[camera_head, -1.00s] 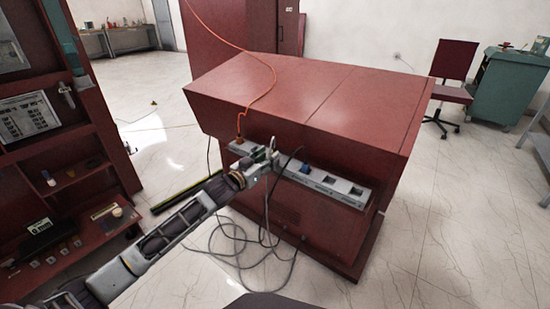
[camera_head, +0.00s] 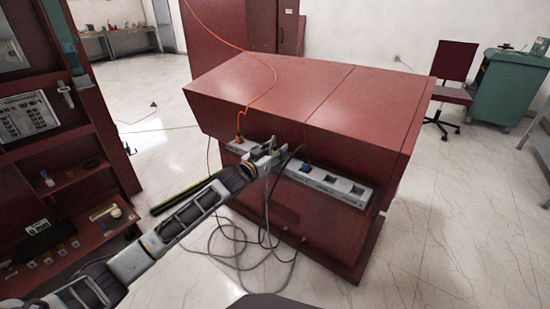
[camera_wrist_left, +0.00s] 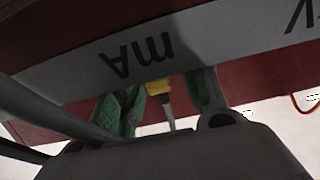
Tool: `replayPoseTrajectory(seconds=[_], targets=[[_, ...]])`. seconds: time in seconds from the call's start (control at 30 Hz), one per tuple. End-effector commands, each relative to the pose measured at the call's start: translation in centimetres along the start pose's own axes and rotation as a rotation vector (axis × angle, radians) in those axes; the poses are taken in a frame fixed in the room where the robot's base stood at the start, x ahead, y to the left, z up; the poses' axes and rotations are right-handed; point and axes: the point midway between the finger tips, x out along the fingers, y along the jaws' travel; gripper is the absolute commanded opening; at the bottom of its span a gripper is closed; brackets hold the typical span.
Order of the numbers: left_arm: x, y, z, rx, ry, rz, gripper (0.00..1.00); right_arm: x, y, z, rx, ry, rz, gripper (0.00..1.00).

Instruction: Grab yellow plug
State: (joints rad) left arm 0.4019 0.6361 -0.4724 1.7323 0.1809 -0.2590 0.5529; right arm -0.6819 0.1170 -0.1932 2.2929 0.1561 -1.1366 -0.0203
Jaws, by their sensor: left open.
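The yellow plug (camera_wrist_left: 157,87) shows in the left wrist view, with its pale stem or cable running down towards the gripper body. It stands at the lower edge of a grey panel strip (camera_wrist_left: 90,68) marked "mA". My left gripper (camera_wrist_left: 164,98) is open, with one green-lined finger on each side of the plug. Gaps seem to show beside the plug; contact is not clear. In the head view my left gripper (camera_head: 276,152) is at the front of the red console's socket strip (camera_head: 328,183) and hides the plug. My right gripper is out of view.
The red console (camera_head: 290,95) fills the middle. An orange cable (camera_head: 272,78) runs over its top into a plug (camera_head: 239,139) left of my gripper. A blue plug (camera_head: 306,167) sits to the right. Grey cables (camera_head: 235,240) hang to the floor. A red shelf (camera_head: 75,180) stands left.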

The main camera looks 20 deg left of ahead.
Motion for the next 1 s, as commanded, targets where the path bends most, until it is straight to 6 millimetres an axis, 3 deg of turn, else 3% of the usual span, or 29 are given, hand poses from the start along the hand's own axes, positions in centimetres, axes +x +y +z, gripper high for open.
replayPoseTrajectory(seconds=[0.43, 0.8, 1.0], targets=[[0.02, 0.03, -0.03, 0.0, 0.0, 0.0, 0.44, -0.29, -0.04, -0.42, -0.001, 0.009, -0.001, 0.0], [0.02, 0.03, -0.03, 0.0, 0.0, 0.0, 0.0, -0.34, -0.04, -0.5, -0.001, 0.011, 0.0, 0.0], [0.02, 0.03, -0.05, 0.0, 0.001, 0.0, 0.0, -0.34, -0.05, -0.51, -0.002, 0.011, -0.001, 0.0]])
